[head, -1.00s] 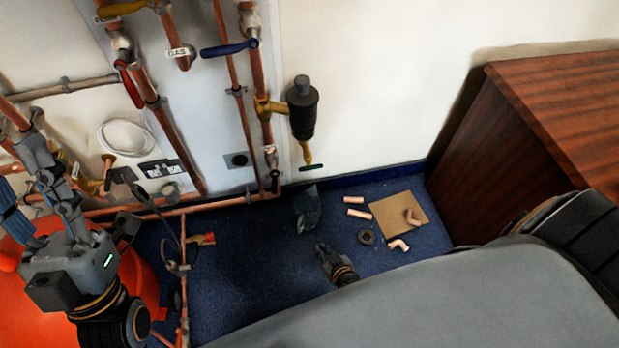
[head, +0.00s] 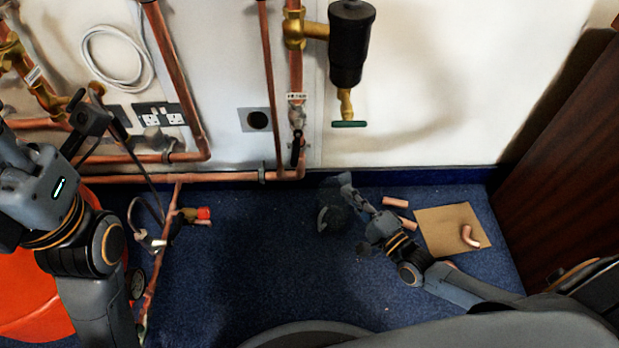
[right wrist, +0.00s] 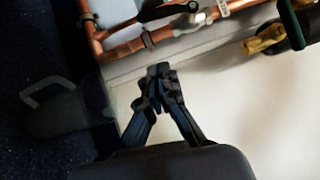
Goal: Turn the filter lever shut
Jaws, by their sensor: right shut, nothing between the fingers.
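The filter lever (head: 297,150) is a small black handle under a white label (head: 297,97) too small to read surely. In the head view it points down along the copper pipe, low on the wall. In the right wrist view the black lever (right wrist: 167,11) lies at the top edge, beyond my fingertips. My right gripper (head: 350,186) is shut and empty, low over the floor to the right of and below the lever, not touching it. Its closed fingers show in the right wrist view (right wrist: 160,78).
A black filter body (head: 350,45) with a green-handled drain tap (head: 349,124) hangs right of the lever. A dark object with a handle (head: 332,208) lies by my right gripper. Copper pieces and a cardboard sheet (head: 440,228) are on the blue floor. A brown cabinet (head: 570,160) stands right.

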